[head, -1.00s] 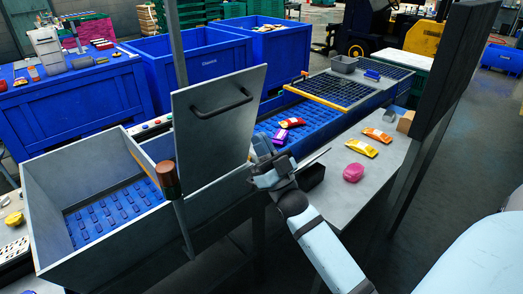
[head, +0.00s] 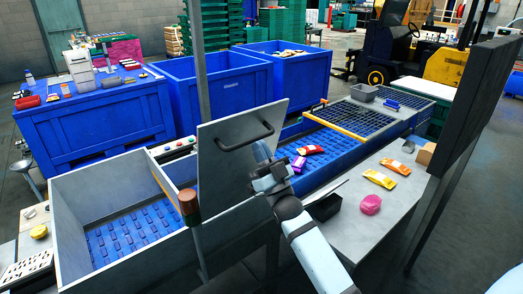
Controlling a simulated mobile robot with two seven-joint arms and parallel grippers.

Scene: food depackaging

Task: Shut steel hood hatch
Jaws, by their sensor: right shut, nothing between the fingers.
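The steel hood hatch (head: 225,160) is a grey flat panel with a black bar handle (head: 244,137). It stands raised and tilted at the right end of the open steel hood (head: 95,178), whose blue studded floor shows. My right gripper (head: 264,158) is shut and empty. It overlaps the right part of the hatch in the picture, below and right of the handle. I cannot tell whether it touches the panel. My left gripper is not in view.
A post with a brown knob (head: 188,201) stands in front of the hatch. A blue conveyor (head: 325,140) with packages runs back right. A steel side table (head: 400,190) holds yellow and orange packs and a pink item (head: 371,204). Blue crates (head: 225,90) stand behind.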

